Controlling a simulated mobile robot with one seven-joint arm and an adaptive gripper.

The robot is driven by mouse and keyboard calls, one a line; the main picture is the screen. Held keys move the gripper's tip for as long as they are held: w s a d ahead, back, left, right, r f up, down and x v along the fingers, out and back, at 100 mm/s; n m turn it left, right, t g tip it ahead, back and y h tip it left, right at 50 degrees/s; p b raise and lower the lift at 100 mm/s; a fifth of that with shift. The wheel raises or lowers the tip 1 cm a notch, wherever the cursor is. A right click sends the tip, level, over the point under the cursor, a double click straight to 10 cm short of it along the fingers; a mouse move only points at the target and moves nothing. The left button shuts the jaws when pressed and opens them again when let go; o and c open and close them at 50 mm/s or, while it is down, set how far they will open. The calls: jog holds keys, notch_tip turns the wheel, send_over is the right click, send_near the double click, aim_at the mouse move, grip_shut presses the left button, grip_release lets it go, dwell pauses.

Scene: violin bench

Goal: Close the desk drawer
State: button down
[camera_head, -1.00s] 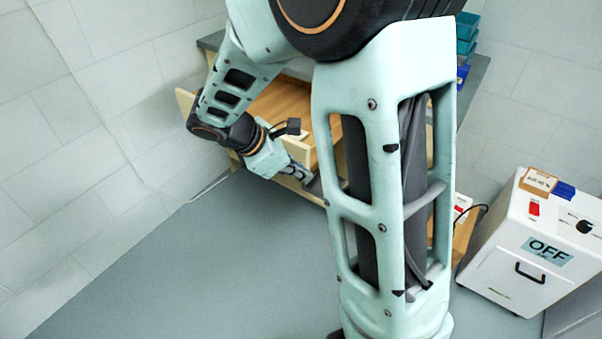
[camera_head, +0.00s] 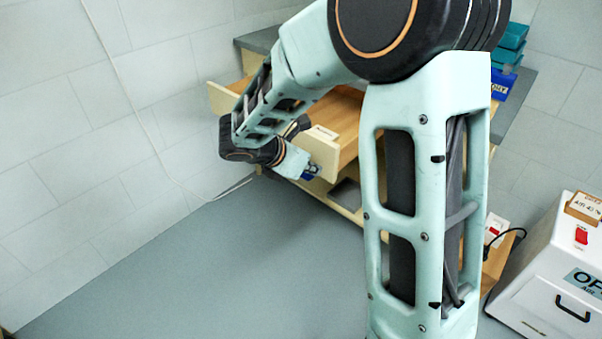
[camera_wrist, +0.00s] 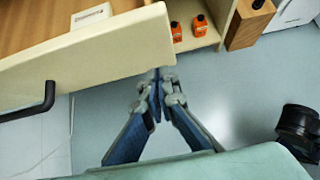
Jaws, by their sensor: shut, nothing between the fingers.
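The desk drawer is pulled out, with its pale front panel (camera_head: 222,100) facing the open floor in the head view. My arm covers part of that panel. In the wrist view the panel (camera_wrist: 110,55) runs across the upper left, with a black handle (camera_wrist: 38,105) on its face and the wooden drawer interior behind it. My gripper (camera_wrist: 158,80) is shut and empty. Its fingertips are at the panel's right end, by its lower edge; I cannot tell whether they touch. In the head view my gripper (camera_head: 312,173) is at that same end.
An open shelf with small orange items (camera_wrist: 200,25) lies under the desk. A wooden block (camera_wrist: 248,24) stands beside it. Teal and blue bins (camera_head: 508,50) sit on the bench top. A white machine (camera_head: 545,285) stands at right. The grey floor in front is clear.

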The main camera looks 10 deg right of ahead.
jog(key=shift+w+d+r, duration=0.1)
jog(key=shift+w+d, duration=0.6)
jog(key=shift+d, duration=0.35)
